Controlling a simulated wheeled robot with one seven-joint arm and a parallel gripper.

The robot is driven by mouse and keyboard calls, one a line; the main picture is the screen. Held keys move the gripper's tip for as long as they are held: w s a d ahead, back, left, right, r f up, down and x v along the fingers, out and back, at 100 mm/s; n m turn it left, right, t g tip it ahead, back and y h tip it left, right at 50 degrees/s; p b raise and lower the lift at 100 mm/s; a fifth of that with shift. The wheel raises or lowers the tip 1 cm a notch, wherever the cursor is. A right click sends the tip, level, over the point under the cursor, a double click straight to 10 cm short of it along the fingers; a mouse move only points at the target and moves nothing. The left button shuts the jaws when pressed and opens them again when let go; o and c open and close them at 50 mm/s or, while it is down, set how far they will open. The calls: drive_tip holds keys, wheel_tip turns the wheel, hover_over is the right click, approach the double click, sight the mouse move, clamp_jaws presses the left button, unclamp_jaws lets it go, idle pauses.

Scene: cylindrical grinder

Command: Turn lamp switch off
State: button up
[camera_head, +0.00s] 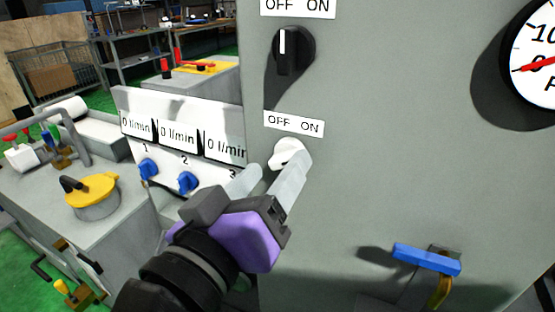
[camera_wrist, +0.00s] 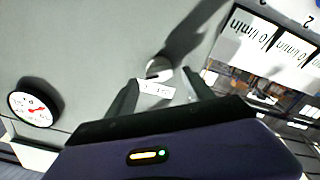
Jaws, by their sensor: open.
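A white rotary knob (camera_head: 287,152) sits on the grey machine panel under an OFF/ON label (camera_head: 294,124). It also shows in the wrist view (camera_wrist: 158,66), just beyond the fingertips. My gripper (camera_head: 277,166) is at this knob, its two pale fingers apart, one on each side of it in the picture. The right finger covers part of the knob in the head view, so its pointer direction and any contact are unclear. A black rotary switch (camera_head: 293,50) is higher on the panel under another OFF/ON label, its white mark upright. Neither label names a lamp.
A round gauge (camera_head: 540,55) is at the upper right of the panel. A blue-handled lever (camera_head: 426,259) juts out at the lower right. Left of the panel are a flow-meter board (camera_head: 180,135) with blue knobs and a yellow-topped valve (camera_head: 92,190).

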drive_tip(key=shift+x, duration=1.15)
clamp_jaws()
